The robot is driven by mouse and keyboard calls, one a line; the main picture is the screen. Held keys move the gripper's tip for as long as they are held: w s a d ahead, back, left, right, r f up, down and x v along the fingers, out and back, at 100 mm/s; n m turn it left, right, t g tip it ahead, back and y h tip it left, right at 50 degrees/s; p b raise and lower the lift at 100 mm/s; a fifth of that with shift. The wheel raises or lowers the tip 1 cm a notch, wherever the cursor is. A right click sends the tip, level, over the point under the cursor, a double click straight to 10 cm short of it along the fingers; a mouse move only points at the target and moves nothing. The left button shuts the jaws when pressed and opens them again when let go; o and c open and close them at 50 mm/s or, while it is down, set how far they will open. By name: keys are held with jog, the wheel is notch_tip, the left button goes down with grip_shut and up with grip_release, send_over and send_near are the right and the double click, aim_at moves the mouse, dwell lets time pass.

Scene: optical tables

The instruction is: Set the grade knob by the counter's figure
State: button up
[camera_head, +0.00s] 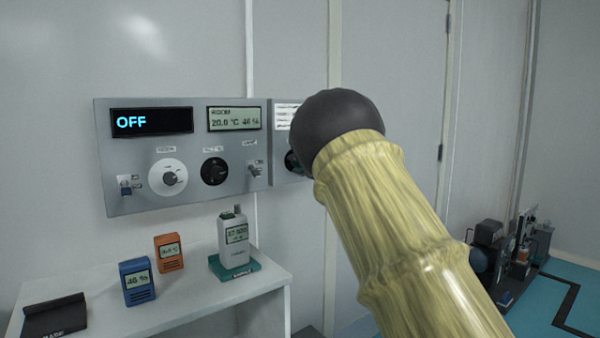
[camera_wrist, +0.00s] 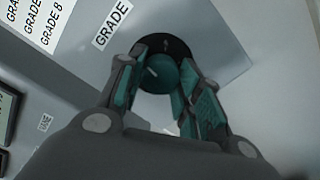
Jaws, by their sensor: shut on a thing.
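The grade knob (camera_wrist: 158,76) is a teal round knob with a pale pointer mark on a black disc, under a GRADE label (camera_wrist: 113,25) in the wrist view. My gripper (camera_wrist: 161,62) is closed around it, one finger on each side. In the head view my arm hides most of the knob's panel (camera_head: 286,178). The particle counter (camera_head: 233,240) is a pale handheld unit standing upright in a green cradle (camera_head: 235,270) on the white shelf. Its small screen shows a figure that looks like 27 000, too small to be sure.
A grey wall panel (camera_head: 195,205) carries an OFF display (camera_head: 152,121), a ROOM display (camera_head: 234,118), a white dial (camera_head: 168,178) and a black dial (camera_head: 214,171). A blue meter (camera_head: 138,281), an orange meter (camera_head: 169,252) and a black object (camera_head: 55,316) are on the shelf (camera_head: 195,313).

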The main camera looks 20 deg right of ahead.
jog(key=shift+f+n+b, duration=0.15)
jog(key=shift+n+b, duration=0.45)
jog(key=shift+n, duration=0.1)
jog(key=o, duration=1)
jog(key=v, duration=1.2)
